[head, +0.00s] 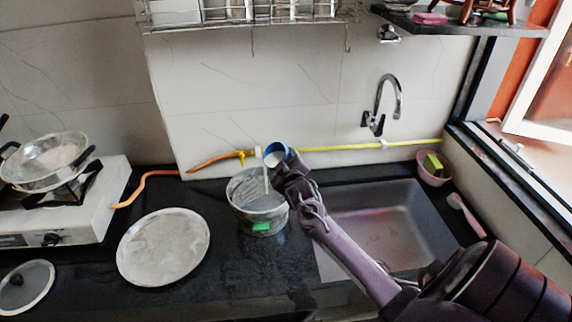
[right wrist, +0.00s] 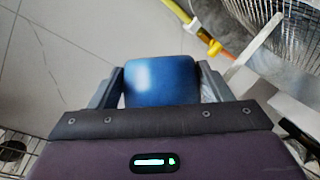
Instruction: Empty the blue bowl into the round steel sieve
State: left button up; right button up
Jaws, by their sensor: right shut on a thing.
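The blue bowl (head: 282,148) is tilted on its side above the back right rim of the round steel sieve (head: 240,205). White content shows inside the bowl's mouth, and a thin pale streak runs down from it into the sieve. My right gripper (head: 286,166) is shut on the bowl. In the right wrist view the blue bowl (right wrist: 160,80) sits between the two fingers, and the sieve's wire mesh (right wrist: 270,25) shows at the upper right. The sieve stands upright on the black counter, with a green patch low on its front. My left gripper is not in view.
A sink (head: 385,225) lies right of the sieve, under my right arm, with a tap (head: 383,105) behind it. A round metal plate (head: 163,247) lies to the left. A stove with a pan (head: 45,160) stands far left. A yellow-orange hose (head: 330,148) runs along the wall.

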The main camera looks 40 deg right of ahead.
jog(key=shift+a+r+n+t+h+b, duration=0.1)
jog(key=shift+n+t+h+b, duration=0.4)
jog(key=shift+n+b, duration=0.6)
dwell(1.3)
jog(key=shift+n, duration=0.4)
jog(key=shift+a+n, duration=0.1)
jog(key=shift+n, duration=0.3)
jog(key=shift+r+n+h+b, duration=0.1)
jog(key=shift+n+h+b, duration=0.2)
jog(key=shift+n, duration=0.1)
jog(key=shift+a+t, duration=0.1)
jog(key=shift+t, duration=0.2)
jog(key=shift+a+n+b, duration=0.1)
jog(key=shift+n+b, duration=0.2)
jog(key=shift+n, duration=0.2)
jog(key=shift+r, duration=0.15)
jog(key=shift+a+n+t, duration=0.1)
jog(key=shift+n+t, duration=0.2)
